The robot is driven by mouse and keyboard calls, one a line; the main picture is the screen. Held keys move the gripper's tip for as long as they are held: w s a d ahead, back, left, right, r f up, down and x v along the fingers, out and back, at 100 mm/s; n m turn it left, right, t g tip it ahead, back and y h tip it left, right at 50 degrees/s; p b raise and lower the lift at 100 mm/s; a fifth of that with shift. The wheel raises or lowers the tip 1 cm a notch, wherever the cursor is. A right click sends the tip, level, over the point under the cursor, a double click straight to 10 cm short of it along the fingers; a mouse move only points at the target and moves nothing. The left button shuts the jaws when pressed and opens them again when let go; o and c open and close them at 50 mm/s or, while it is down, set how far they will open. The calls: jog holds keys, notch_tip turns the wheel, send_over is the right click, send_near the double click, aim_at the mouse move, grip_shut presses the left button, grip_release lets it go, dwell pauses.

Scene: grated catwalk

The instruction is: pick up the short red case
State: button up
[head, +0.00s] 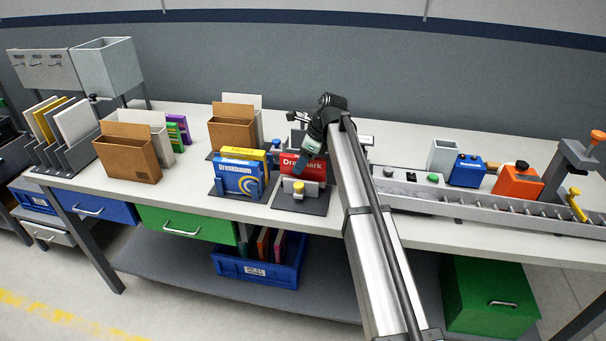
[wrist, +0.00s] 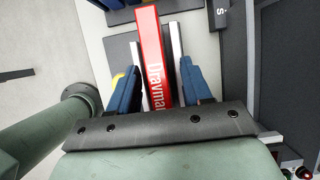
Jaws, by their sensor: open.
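The red case (head: 298,167) with white lettering stands upright in a holder on a dark base plate (head: 300,203), near the middle of the bench. In the wrist view, the red case (wrist: 154,55) runs edge-on between pale upright plates of its holder. My gripper (head: 308,151) is above and behind the case in the head view. In the wrist view, my gripper (wrist: 158,82) is open, with one blue finger on each side of the case and gaps left between. The dark bar of my gripper hides the case's near end.
A blue case (head: 238,178) stands in a holder just left, with a yellow one (head: 258,156) behind it. Brown file boxes (head: 127,155) stand further left. A roller track (head: 455,203), a blue box (head: 467,170) and an orange box (head: 518,183) are at the right.

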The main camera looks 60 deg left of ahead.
jog(key=shift+s+a+f, duration=0.1)
jog(key=shift+f, duration=0.2)
jog(key=shift+f, duration=0.2)
dwell(0.5)
grip_shut()
dwell(0.4)
